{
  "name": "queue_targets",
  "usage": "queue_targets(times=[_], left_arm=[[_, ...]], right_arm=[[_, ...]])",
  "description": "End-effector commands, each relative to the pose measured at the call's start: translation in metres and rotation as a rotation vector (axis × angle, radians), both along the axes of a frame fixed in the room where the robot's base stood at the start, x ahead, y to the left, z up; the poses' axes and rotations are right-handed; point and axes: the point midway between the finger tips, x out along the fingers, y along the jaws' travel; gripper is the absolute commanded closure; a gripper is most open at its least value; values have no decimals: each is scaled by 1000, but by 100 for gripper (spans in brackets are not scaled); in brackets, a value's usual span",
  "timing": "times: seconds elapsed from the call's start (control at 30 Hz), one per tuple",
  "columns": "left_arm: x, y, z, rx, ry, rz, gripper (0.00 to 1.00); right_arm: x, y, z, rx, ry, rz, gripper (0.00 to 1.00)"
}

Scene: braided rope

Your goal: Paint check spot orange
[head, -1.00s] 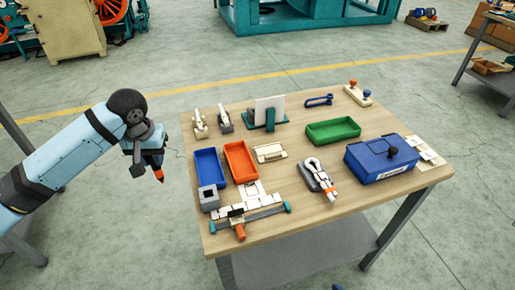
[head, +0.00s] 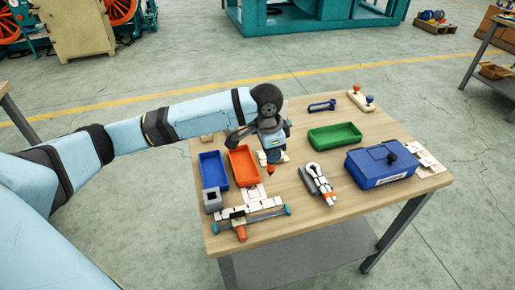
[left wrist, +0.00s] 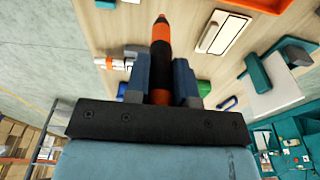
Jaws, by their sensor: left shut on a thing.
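My left gripper (head: 271,148) is over the table, shut on an orange and black marker (head: 271,170). In the left wrist view the marker (left wrist: 160,48) stands between the two fingers, its pointed tip clear beyond them. The tip is just right of the orange tray, over or near a pale piece partly hidden behind the gripper; I cannot tell the gap. A white card (head: 253,192) lies in front of the orange tray; whether it bears the check spot is too small to tell. A pale looped rope (head: 315,178) lies on a dark holder right of the marker. My right gripper is not in view.
A blue tray (head: 213,168) and an orange tray (head: 243,165) lie left of the gripper. A green tray (head: 334,136) and a blue lidded box (head: 381,163) are right. A clamp-like tool (head: 255,217) lies at the front. The table's front right is bare.

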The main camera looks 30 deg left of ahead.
Motion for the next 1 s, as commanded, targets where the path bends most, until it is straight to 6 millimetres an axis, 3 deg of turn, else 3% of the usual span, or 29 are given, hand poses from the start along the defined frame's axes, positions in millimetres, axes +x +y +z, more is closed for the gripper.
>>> queue_targets(times=[0.03, 0.2, 0.43, 0.63, 1.0], left_arm=[[-6, 7, 6, 3, 2, -116, 100], [-25, 23, 7, 1, 3, -555, 100], [-44, 38, 7, 0, 2, -989, 100], [-51, 43, 6, 0, 0, -1137, 100], [-51, 43, 6, 0, 0, -1146, 100]], right_arm=[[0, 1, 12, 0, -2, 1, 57], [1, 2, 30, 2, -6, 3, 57], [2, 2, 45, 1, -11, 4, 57], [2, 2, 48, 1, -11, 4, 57], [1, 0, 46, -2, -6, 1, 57]])
